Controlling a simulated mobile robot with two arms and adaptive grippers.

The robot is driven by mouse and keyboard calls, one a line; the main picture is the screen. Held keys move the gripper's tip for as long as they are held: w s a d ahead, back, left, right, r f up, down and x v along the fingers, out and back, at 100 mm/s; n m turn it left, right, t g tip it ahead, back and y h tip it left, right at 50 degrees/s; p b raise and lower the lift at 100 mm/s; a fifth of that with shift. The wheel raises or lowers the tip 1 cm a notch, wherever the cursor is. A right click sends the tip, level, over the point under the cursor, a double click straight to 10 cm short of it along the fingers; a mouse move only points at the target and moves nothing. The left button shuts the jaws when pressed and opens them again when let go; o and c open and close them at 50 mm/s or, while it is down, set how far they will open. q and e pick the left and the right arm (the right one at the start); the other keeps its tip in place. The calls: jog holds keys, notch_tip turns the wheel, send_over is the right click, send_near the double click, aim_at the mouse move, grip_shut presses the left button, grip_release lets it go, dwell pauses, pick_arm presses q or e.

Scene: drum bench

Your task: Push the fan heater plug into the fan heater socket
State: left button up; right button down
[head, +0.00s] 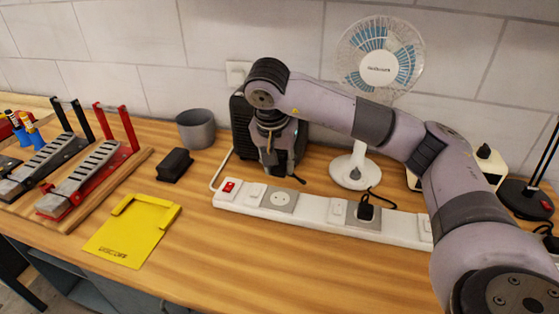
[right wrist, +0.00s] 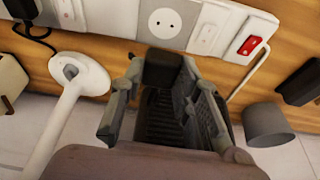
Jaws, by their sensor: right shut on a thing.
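My right gripper (head: 270,166) is shut on the black fan heater plug (right wrist: 163,69), which shows between its fingertips in the right wrist view. In the head view the plug is hard to tell from the dark heater behind it. The dark fan heater (head: 241,132) stands against the wall behind the gripper. An empty round socket (head: 282,198) on the white power strip (head: 322,209) lies in front and slightly right of the gripper; it also shows in the right wrist view (right wrist: 165,22), apart from the plug. Any label on it is unreadable. My left gripper is not in view.
Another black plug (head: 366,211) sits in the strip's right socket. A red switch (head: 229,187) is at the strip's left end. A white fan (head: 352,171), a grey cup (head: 196,128), a black block (head: 174,165) and a yellow tray (head: 125,235) stand around. The front wood is clear.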

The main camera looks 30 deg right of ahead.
aim_at(278, 168)
jog(key=shift+f+b, duration=1)
jog(key=shift+f, duration=0.55)
jog(key=shift+f+b, duration=0.3)
jog(key=shift+f, duration=0.1)
jog(key=shift+f+b, duration=1.15)
jog(key=shift+f, duration=0.35)
jog(key=shift+f+b, duration=0.7)
jog(key=shift+f, duration=0.15)
dwell(0.9)
jog(key=c, duration=1.1)
grip_release()
jog(key=v, duration=1.2)
jog(key=shift+f, duration=0.1)
